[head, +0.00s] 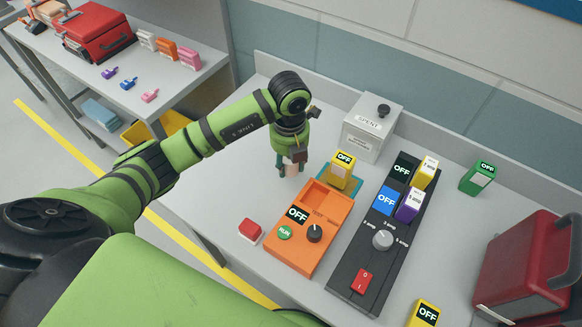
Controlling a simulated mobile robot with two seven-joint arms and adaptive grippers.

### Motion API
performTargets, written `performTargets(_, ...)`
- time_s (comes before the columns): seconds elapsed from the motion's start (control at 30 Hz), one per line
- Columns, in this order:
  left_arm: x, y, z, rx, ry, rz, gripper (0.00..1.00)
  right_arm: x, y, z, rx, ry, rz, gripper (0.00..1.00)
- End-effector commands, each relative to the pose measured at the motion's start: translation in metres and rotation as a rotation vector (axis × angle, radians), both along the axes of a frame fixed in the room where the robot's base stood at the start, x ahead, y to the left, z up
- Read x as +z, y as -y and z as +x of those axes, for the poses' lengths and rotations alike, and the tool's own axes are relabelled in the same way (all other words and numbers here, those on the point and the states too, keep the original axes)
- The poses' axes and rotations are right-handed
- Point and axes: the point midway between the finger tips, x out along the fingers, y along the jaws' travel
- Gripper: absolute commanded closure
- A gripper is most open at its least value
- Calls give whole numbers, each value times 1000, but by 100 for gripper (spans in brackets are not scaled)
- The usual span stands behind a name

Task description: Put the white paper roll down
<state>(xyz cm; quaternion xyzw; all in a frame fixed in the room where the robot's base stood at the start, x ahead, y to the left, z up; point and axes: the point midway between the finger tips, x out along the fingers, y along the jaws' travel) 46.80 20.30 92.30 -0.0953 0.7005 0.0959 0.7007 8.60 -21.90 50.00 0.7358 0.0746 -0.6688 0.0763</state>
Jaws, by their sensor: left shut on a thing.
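My left gripper (291,165) points down over the table, just left of the orange tester (318,235). It is shut on a small pale, slightly pinkish piece (291,169), which I take to be the white paper roll. The fingers hide much of it. I cannot tell whether its lower end touches the tabletop (215,205). My right gripper is out of view.
A yellow block (342,170) stands right of the gripper, behind the orange tester. A grey SPENT box (372,132) is behind. A black panel (345,284) and red case (530,265) lie rightward. A red button (250,230) is in front. Left tabletop is clear.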

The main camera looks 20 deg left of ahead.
Motion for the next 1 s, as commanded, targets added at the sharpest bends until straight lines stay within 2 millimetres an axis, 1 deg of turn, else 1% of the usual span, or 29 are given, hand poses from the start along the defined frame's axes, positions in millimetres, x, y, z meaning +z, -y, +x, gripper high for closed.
performTargets(0.2, -29, 0, -1, -1, -5, 1, 91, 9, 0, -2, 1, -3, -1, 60)
performTargets(0.27, -35, 0, -1, -1, -2, 0, 91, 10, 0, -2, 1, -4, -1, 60)
performTargets(0.53, -37, 0, 0, -2, 0, 1, 91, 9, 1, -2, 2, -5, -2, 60)
performTargets(0.67, -42, 0, 0, -2, 0, 1, 91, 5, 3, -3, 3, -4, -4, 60)
performTargets(0.7, -40, 0, 0, -2, 0, 1, 47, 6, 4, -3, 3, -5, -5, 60)
performTargets(0.73, -40, 0, 0, -2, 0, 1, 35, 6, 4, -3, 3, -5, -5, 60)
performTargets(1.0, -40, 0, 0, -2, 0, 1, 35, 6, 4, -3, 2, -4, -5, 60)
